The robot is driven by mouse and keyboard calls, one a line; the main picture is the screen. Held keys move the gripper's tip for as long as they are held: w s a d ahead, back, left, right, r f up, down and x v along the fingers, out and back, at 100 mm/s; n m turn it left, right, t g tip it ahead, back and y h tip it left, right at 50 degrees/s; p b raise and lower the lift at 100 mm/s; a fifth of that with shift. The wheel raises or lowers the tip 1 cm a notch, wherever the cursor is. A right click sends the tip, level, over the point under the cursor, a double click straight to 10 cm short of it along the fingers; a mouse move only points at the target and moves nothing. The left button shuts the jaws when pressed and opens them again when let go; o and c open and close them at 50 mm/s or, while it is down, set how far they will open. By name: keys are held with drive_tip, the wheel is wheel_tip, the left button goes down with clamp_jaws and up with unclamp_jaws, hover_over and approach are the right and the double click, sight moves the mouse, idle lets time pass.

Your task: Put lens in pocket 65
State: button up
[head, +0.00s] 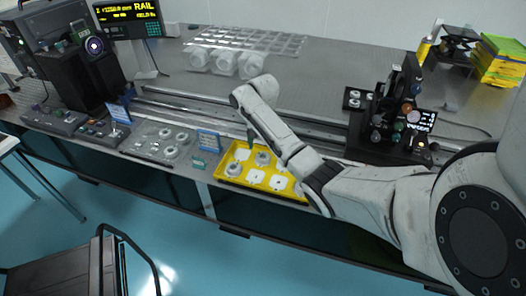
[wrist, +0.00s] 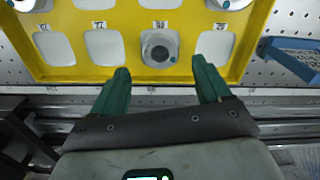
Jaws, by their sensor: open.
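The yellow tray (head: 222,179) lies at the table's front edge, with white pockets and several round grey lens mounts. In the wrist view, the yellow tray (wrist: 262,22) fills the top. One lens mount (wrist: 160,47) sits in a near-row pocket, straight ahead between my fingertips. The pockets to its left (wrist: 104,47) and right (wrist: 213,46) look empty. Two more lens mounts (wrist: 228,4) are cut by the top edge. My gripper (wrist: 160,80) is open, its green fingers apart and nothing between them. Pocket labels are too small to read, so I cannot tell which is 65.
A clear tray (head: 150,151) with round parts lies left of the yellow tray, with a blue sign (head: 208,141) between. A rail runs behind the trays. A dark optics assembly (head: 392,120) stands right. A blue holder (wrist: 290,52) is beside the yellow tray in the wrist view.

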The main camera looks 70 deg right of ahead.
sight(263, 156)
wheel_tip(263, 156, up, 7)
drive_tip(key=w+a+f+n, duration=0.1)
drive_tip(key=a+f, duration=0.1)
drive_tip(key=a, duration=0.2)
drive_tip(key=w+a+f+n, duration=0.1)
drive_tip(key=a, duration=0.3)
drive_tip(key=w+a+f+n, duration=0.1)
drive_tip(key=a+f, duration=0.1)
drive_tip(key=a, duration=0.2)
drive_tip(key=shift+w+a+f+t+y, duration=0.1)
drive_tip(key=shift+f+t+y, duration=0.2)
drive_tip(key=shift+f+t, duration=0.1)
drive_tip(key=s+a+f+n, duration=0.2)
drive_tip(key=a+f, duration=0.1)
drive_tip(key=a, duration=0.4)
drive_tip(key=s+a+f+n, duration=0.1)
drive_tip(key=a+f+n, duration=0.1)
drive_tip(key=a, duration=0.5)
drive_tip(key=s+a+n, duration=0.3)
drive_tip(key=s+a, duration=0.1)
drive_tip(key=s, duration=0.5)
drive_tip(key=s+a+n, duration=0.4)
drive_tip(key=s+a, duration=0.1)
drive_tip(key=s, duration=0.3)
drive_tip(key=shift+s+a+f+h, duration=0.15)
drive_tip(key=shift+s+f+h, duration=0.2)
drive_tip(key=shift+f+h, duration=0.1)
